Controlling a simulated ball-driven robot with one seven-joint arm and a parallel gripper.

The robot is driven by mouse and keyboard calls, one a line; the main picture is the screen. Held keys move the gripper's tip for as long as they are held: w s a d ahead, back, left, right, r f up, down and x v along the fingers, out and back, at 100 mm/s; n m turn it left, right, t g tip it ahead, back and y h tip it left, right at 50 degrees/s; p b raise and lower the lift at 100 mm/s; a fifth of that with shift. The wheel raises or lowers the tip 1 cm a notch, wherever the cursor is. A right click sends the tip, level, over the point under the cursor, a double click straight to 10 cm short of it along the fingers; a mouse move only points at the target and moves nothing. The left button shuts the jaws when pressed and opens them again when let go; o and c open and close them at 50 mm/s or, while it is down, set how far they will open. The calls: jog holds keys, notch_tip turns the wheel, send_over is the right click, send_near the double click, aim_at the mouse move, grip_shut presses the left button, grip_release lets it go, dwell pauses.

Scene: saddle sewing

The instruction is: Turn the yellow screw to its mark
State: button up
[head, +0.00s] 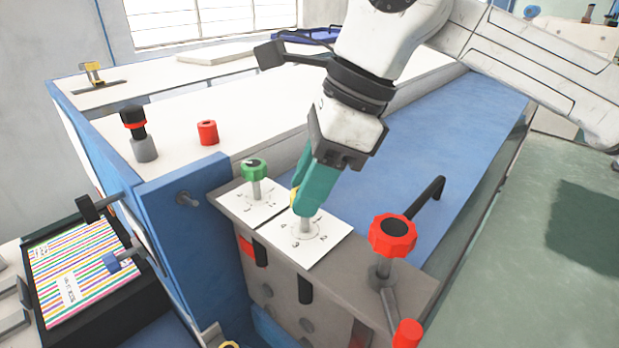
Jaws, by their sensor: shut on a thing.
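The yellow screw (293,197) stands on a white dial card (325,243) with printed marks around it. Only a sliver of its yellow head shows at the left of my fingers, and its pale shaft shows below. My gripper (306,205), with teal fingers, comes down from above and is shut on the yellow screw's head. The fingers hide most of the head, so I cannot tell which mark it points at.
A green screw (255,170) stands on its own dial card just left of my gripper. A large red knob (392,235) rises at the right. A red cylinder (207,132) and a black-and-red knob (133,119) stand on the white top behind. The blue surface (440,140) at right is mostly clear.

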jog(key=shift+w+r+n+g, duration=0.1)
jog(key=shift+n+g, duration=0.2)
jog(key=shift+n, duration=0.4)
jog(key=o, duration=1)
jog(key=shift+o, duration=0.2)
jog(key=b+v, duration=0.1)
jog(key=v, duration=0.9)
jog(key=shift+r, duration=0.35)
jog(key=shift+w, duration=0.1)
